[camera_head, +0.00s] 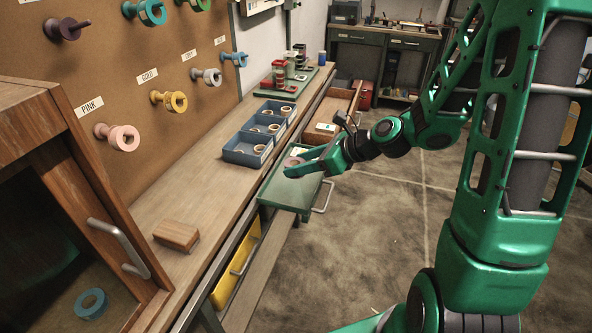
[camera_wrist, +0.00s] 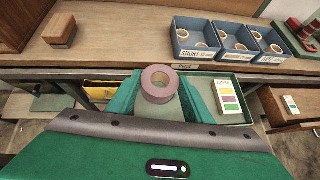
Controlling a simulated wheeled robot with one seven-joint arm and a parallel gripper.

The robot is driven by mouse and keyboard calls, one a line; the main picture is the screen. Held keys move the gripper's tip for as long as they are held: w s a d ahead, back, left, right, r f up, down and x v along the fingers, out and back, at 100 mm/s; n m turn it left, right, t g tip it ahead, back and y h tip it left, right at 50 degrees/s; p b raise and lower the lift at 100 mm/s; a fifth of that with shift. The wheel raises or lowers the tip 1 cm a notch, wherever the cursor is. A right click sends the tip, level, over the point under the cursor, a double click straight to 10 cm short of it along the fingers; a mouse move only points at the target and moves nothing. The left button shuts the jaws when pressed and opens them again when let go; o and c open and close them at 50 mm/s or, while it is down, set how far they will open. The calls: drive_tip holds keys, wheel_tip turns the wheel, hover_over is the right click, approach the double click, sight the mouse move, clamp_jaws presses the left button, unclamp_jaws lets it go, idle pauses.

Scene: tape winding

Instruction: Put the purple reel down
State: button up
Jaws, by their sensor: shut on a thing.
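The purple reel (camera_wrist: 160,84) is a dull mauve ring with a pale core. It is gripped at the end of my gripper (camera_wrist: 159,92), between its two green fingers. In the head view the reel (camera_head: 292,162) shows partly, at the tip of my gripper (camera_head: 297,166). My gripper is shut on it over the open green drawer (camera_head: 290,194), in front of the workbench. I cannot tell how far the reel is above the drawer floor.
A card with coloured patches (camera_wrist: 231,98) lies in the drawer. Blue bins (camera_head: 248,146) with rings stand on the bench. A wooden block (camera_head: 176,235) is on the bench, and a yellow drawer (camera_head: 237,270) is below. Reels hang on labelled pegboard pegs. An open wooden drawer (camera_head: 322,130) is further back.

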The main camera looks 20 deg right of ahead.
drive_tip(key=w+d+f, duration=0.1)
drive_tip(key=w+f, duration=0.1)
drive_tip(key=w, duration=0.1)
drive_tip(key=w+d+f, duration=0.1)
drive_tip(key=w+f, duration=0.1)
drive_tip(key=w, duration=0.1)
drive_tip(key=w+d+f, duration=0.1)
drive_tip(key=w+f, duration=0.1)
drive_tip(key=w, duration=0.1)
drive_tip(key=shift+w+d+f, duration=0.1)
drive_tip(key=shift+d, duration=0.25)
drive_tip(key=shift+f, duration=2.05)
drive_tip(key=o, duration=1)
drive_tip(key=shift+d+r, duration=0.1)
